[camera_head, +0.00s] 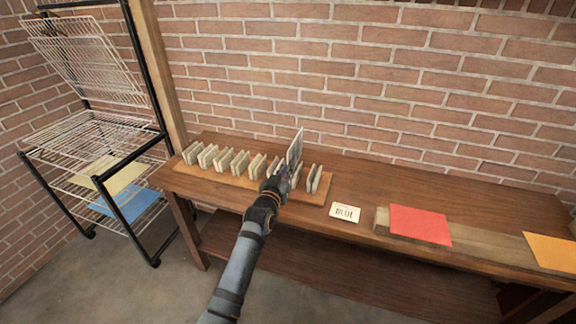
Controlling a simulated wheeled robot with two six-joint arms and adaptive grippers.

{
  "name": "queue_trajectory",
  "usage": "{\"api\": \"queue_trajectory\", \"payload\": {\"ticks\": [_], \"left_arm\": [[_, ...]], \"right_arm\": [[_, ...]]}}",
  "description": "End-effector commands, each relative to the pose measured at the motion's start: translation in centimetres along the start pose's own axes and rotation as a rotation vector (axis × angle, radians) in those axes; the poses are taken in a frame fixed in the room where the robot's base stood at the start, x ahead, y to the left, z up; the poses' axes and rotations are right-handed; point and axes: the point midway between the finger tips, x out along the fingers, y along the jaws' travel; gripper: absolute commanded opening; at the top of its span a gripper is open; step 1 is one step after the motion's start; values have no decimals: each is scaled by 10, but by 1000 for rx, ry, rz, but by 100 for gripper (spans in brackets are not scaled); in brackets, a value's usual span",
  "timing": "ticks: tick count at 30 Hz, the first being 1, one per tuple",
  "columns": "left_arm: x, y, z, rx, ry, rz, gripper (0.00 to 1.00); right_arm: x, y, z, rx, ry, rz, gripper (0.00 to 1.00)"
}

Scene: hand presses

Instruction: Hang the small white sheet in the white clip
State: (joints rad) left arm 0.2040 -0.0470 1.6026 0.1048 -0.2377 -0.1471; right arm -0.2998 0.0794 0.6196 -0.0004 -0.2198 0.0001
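My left gripper (283,180) is over the right part of a wooden board (234,183) that bears a row of pale upright clips (222,161). A small whitish sheet (295,147) stands upright and slightly tilted just above the gripper, and the fingers look shut on its lower part. The sheet is among the clips towards the right end of the row; I cannot tell whether a clip touches it. The clips look alike in colour, so I cannot tell which is the white one. The gripper hides part of the row. My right gripper is not in view.
A pale card with dark printing (345,212) lies right of the board. Further right are a red sheet (420,224) and an orange sheet (553,251). A wire drying rack (95,140) with yellow and blue sheets stands left of the table. A brick wall is behind.

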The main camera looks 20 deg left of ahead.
Motion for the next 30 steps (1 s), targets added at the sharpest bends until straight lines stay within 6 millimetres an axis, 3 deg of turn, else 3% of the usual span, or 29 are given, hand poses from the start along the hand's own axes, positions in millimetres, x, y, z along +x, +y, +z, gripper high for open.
{"api": "queue_trajectory", "payload": {"ticks": [19, 30], "left_arm": [[-53, 0, -1, 0, -2, 0, 0], [-58, 0, 0, 1, -1, 0, 0]], "right_arm": [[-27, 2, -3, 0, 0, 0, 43], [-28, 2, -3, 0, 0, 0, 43]]}}
